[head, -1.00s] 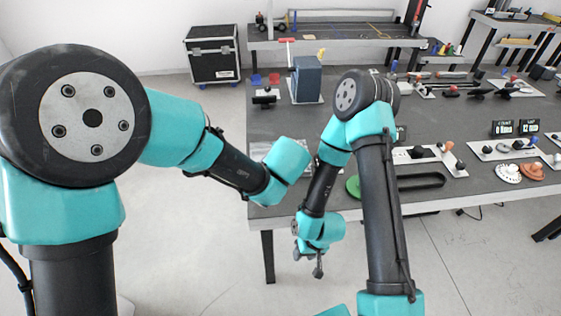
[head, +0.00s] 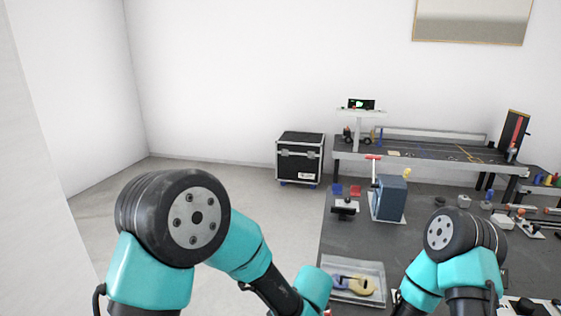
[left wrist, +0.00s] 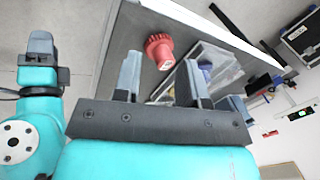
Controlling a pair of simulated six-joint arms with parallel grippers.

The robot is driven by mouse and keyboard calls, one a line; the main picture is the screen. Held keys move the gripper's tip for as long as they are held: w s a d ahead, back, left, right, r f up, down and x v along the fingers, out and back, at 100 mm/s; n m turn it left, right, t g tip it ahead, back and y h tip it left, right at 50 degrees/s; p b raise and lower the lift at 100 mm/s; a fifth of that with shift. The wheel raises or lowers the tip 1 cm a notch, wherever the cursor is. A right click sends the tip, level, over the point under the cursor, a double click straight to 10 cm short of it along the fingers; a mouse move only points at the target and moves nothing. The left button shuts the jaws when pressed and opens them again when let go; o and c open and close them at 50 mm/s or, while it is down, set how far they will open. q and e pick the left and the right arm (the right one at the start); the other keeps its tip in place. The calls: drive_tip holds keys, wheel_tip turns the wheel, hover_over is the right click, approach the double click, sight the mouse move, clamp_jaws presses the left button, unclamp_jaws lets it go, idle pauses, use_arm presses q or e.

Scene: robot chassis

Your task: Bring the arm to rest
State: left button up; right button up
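In the head view my left arm (head: 235,245) reaches in from the left, and its gripper is out of the frame below. In the left wrist view my left gripper (left wrist: 160,85) has its two fingers wide apart with nothing held between them. Beyond the fingers a red ribbed part (left wrist: 159,50) lies on the dark table, apart from them. My right arm (head: 460,245) shows at the lower right of the head view, its gripper cut off. What looks like my right gripper (left wrist: 40,45) shows at the left of the left wrist view, from the side; its opening is unclear.
A clear tray (head: 376,268) with blue and yellow parts lies near the table's left edge. A blue-grey box device (head: 390,198) stands behind it. A black case (head: 300,158) stands on the floor by the wall. Open floor lies left of the table (head: 345,242).

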use_arm(q)
drive_tip(key=s+a+f+n+g+h, duration=0.1)
drive_tip(key=s+a+f+n, duration=0.4)
drive_tip(key=a, duration=0.5)
drive_tip(key=s+a+f+n+g+h, duration=0.1)
drive_tip(key=s+a+f+n, duration=0.4)
drive_tip(key=a, duration=0.5)
drive_tip(key=s+a+f+n+g+h, duration=0.1)
drive_tip(key=s+a+f+n, duration=0.5)
drive_tip(key=a+f+n, duration=0.2)
drive_tip(key=a+f, duration=0.2)
drive_tip(key=a, duration=0.1)
drive_tip(key=shift+f+n, duration=0.25)
drive_tip(key=shift+n, duration=0.15)
